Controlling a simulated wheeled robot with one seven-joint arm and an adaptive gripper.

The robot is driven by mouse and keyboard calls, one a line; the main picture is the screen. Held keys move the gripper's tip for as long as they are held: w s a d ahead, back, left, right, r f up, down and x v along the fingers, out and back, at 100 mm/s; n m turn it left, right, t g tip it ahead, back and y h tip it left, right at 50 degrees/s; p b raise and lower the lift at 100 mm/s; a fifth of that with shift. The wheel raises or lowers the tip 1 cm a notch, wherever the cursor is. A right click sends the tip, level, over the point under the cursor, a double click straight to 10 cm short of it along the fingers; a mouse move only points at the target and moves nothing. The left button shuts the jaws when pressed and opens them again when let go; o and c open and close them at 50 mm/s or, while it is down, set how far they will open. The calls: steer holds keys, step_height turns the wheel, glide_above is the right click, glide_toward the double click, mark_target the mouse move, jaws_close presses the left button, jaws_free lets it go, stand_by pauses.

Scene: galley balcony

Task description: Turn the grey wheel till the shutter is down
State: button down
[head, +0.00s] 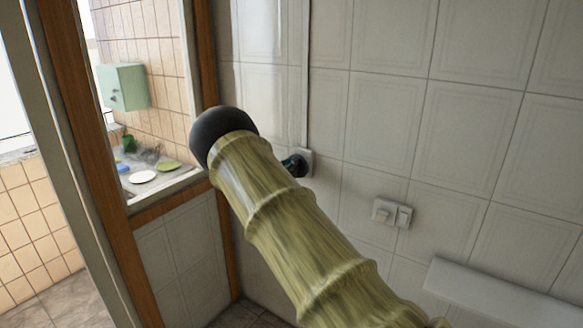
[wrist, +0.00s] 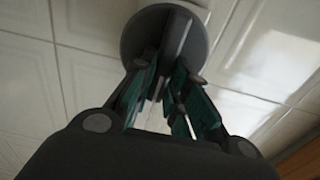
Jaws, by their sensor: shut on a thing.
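The grey wheel (wrist: 135,38) fills the top middle of the wrist view, a round disc against pale tiles with a raised bar across its face. My gripper (wrist: 166,78) reaches up to it, its teal-padded fingers closed in on either side of the bar. In the head view my arm hides most of the gripper. Only a small dark, bluish part (head: 293,165) shows beside a pale fitting on the wall, and the wheel cannot be made out clearly there. I cannot make out the shutter in either view.
A wood-framed opening stands at left in the head view. Through it show a green cabinet (head: 123,87), a white plate (head: 142,177) and a green plate (head: 169,166) on a counter. A switch plate (head: 391,213) and a white ledge (head: 500,292) are on the tiled wall at right.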

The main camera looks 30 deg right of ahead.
mark_target(300, 171)
steer(key=shift+f+b, duration=0.2)
steer(key=shift+b, duration=0.35)
steer(key=m+b, duration=0.6)
steer(key=b, duration=0.3)
steer(key=s+f+m+b, duration=0.1)
steer(key=m+b, duration=0.5)
steer(key=b, duration=0.3)
steer(key=f+m+b, duration=0.1)
steer(key=m+b, duration=0.5)
steer(key=b, duration=0.4)
steer(key=shift+s+d+f, duration=0.25)
steer(key=shift+s+d, duration=0.1)
steer(key=shift+d, duration=0.05)
steer(key=shift+w+a+f+m+b, duration=0.1)
steer(key=shift+m+b, duration=1.3)
steer(key=shift+b, duration=0.4)
steer(key=shift+w+f+m+b, duration=0.1)
steer(key=shift+m+b, duration=1.3)
steer(key=shift+b, duration=0.4)
steer(key=shift+r, duration=0.15)
steer(key=c, duration=1.4)
jaws_free()
